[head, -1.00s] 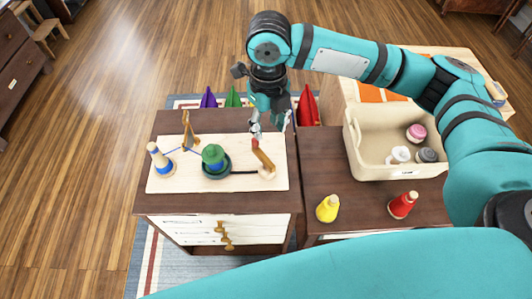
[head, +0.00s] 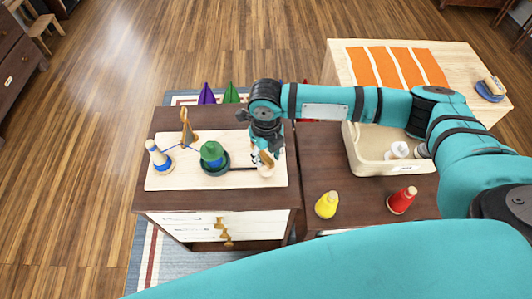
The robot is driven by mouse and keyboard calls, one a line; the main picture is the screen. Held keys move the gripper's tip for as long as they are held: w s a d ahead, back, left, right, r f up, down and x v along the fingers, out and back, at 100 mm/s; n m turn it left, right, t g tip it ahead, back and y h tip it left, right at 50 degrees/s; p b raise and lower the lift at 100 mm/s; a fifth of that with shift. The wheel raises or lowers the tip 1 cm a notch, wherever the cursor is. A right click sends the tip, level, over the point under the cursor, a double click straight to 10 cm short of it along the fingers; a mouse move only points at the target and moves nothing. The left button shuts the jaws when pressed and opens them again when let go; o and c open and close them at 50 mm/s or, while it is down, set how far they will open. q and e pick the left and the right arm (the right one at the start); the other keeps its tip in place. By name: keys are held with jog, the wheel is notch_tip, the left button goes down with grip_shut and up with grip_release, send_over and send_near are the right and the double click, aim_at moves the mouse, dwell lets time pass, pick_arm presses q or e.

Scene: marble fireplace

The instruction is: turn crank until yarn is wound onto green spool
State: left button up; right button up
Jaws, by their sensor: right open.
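The green spool (head: 212,149) stands upright in a dark green round holder (head: 215,168) on a pale board; blue shows around its lower part. A white and blue yarn cone (head: 158,157) stands at the board's left, with a blue strand running from it to the wooden guide (head: 188,128). The crank (head: 266,169) is at the board's right, linked to the holder by a dark line. My right gripper (head: 265,154) points down at the crank, open, with its fingers around or beside the handle. The gripper hides most of the handle. My left gripper is not in view.
A yellow cone (head: 327,205) and a red cone (head: 402,201) stand on the right cabinet, near a cream bin (head: 384,163) with white spools. Purple (head: 206,94) and green (head: 231,93) cones stand behind the board. A pale table (head: 466,68) is at the back right.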

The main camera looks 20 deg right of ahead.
jog(key=c, duration=0.8)
grip_shut()
jog(key=shift+r+m+p, duration=0.15)
jog(key=shift+m+p, duration=0.25)
jog(key=shift+p, duration=0.3)
jog(key=m+p, duration=0.6)
jog(key=p, duration=0.1)
jog(key=shift+r+m, duration=0.1)
jog(key=shift+m, duration=0.2)
jog(key=m+p, duration=0.5)
jog(key=m, duration=0.1)
jog(key=m+p, duration=0.3)
jog(key=m, duration=0.1)
jog(key=shift+w+m, duration=0.1)
jog(key=shift+m, duration=0.2)
pick_arm(q)
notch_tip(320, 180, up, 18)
jog(key=p, duration=0.1)
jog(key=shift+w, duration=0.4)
pick_arm(e)
jog(key=shift+m, duration=1.4)
jog(key=shift+f, duration=0.2)
